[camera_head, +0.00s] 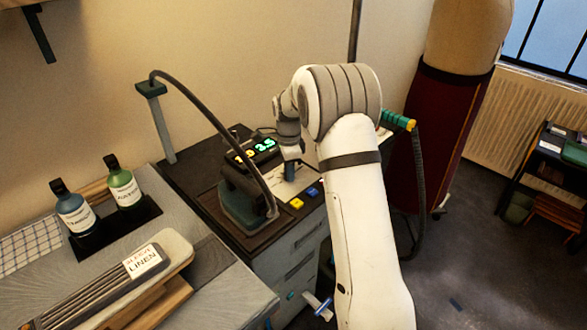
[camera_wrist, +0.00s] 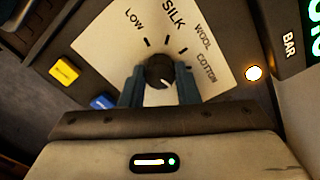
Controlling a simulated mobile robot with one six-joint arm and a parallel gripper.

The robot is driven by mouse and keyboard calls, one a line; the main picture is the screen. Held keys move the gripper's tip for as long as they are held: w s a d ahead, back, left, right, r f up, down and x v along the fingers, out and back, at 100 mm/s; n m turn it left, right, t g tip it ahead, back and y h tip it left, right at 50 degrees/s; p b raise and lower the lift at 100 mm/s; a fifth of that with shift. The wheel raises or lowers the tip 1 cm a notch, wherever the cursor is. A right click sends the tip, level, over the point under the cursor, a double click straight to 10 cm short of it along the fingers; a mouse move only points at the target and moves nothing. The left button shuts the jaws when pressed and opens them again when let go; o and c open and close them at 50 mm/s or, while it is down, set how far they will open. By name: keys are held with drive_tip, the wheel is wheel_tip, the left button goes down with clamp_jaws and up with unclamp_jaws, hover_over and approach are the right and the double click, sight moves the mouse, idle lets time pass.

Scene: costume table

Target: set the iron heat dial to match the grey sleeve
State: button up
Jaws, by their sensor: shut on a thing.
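The black heat dial (camera_wrist: 160,70) sits on a pale plate (camera_wrist: 110,40) marked LOW, SILK, WOOL and COTTON. My gripper (camera_wrist: 160,88) is shut around the dial, one blue finger on each side. In the head view my gripper (camera_head: 290,172) is down at the plate, and the dial is hidden.
The iron (camera_head: 243,203) stands left of my gripper, with its hose arching over. Yellow (camera_wrist: 64,71) and blue (camera_wrist: 102,102) buttons lie beside the plate. A white lamp (camera_wrist: 253,73) glows on the panel. A display (camera_head: 264,148) shows lit digits. Bottles (camera_head: 124,188) stand at left.

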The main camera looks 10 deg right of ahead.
drive_tip(key=shift+w+r+m, duration=0.2)
drive_tip(key=shift+m, duration=0.2)
drive_tip(key=o, duration=1)
drive_tip(key=shift+f, duration=0.15)
drive_tip(key=shift+c, duration=0.2)
wheel_tip(320, 180, up, 8)
drive_tip(key=shift+f, duration=0.2)
drive_tip(key=shift+r, duration=0.1)
